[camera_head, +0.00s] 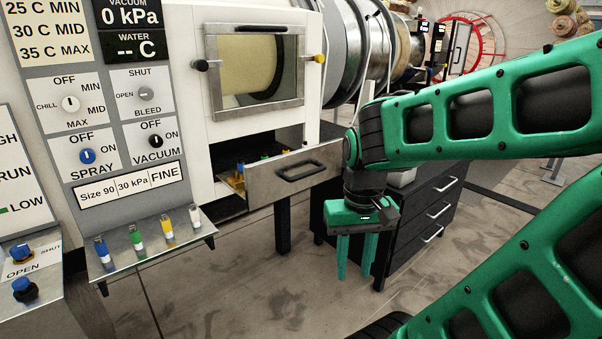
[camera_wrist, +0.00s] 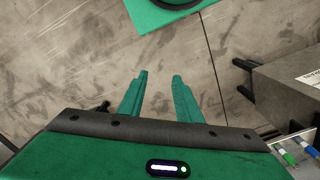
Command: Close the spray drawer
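The spray drawer (camera_head: 262,186) stands pulled out below the windowed chamber, with a metal front and a dark bar handle (camera_head: 300,170). Small items with coloured tops show inside it.
A black cabinet (camera_head: 425,215) with several drawers stands behind my gripper. A small shelf (camera_head: 150,252) with coloured vials juts out at the left below the control panel (camera_head: 130,110). The floor (camera_head: 270,290) in front is clear.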

